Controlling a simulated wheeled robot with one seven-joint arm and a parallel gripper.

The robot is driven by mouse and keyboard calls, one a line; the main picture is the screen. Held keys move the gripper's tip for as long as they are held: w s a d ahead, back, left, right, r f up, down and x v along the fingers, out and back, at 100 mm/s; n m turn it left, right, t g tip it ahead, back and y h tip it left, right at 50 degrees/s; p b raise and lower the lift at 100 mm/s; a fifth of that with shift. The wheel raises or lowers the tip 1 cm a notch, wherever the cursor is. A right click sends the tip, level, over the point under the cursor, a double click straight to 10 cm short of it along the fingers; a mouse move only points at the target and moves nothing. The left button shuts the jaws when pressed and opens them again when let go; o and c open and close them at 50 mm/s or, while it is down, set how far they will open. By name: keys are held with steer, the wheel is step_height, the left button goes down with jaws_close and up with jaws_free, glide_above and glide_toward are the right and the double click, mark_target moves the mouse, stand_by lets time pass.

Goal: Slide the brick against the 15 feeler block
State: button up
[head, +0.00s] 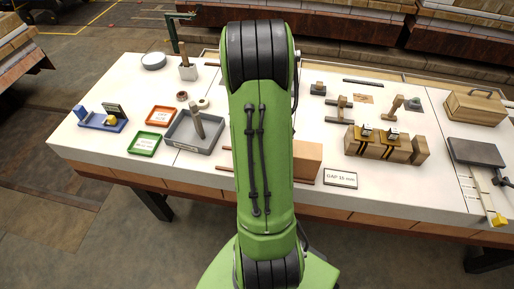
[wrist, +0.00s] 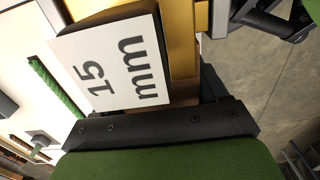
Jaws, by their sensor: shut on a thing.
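The tan brick (head: 307,162) lies on the white table, its left part hidden behind my green arm in the head view. In the wrist view a tan and brown block face (wrist: 181,45), which looks like the brick, runs beside the 15 feeler block. The feeler block's white label (wrist: 108,70), reading "15 mm", is close in front of my gripper (wrist: 180,98). My gripper is shut on what looks like the brick. Its fingertips are mostly hidden, and my arm covers it in the head view. I cannot tell whether the brick and the feeler block touch.
A gap card (head: 340,179) lies right of the brick near the front edge. A wooden block with dark bands (head: 385,146) stands further right. A grey tray (head: 181,145), an orange tray (head: 160,116) and a green tray (head: 144,143) are left of my arm.

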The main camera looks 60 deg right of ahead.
steer(key=shift+s+d, duration=0.25)
steer(key=shift+s, duration=0.25)
stand_by(0.5)
steer(key=o, duration=1.4)
steer(key=shift+o, duration=0.2)
steer(key=shift+r, duration=0.1)
step_height(320, 180, up, 16)
steer(key=p, duration=0.5)
steer(key=shift+f, duration=0.2)
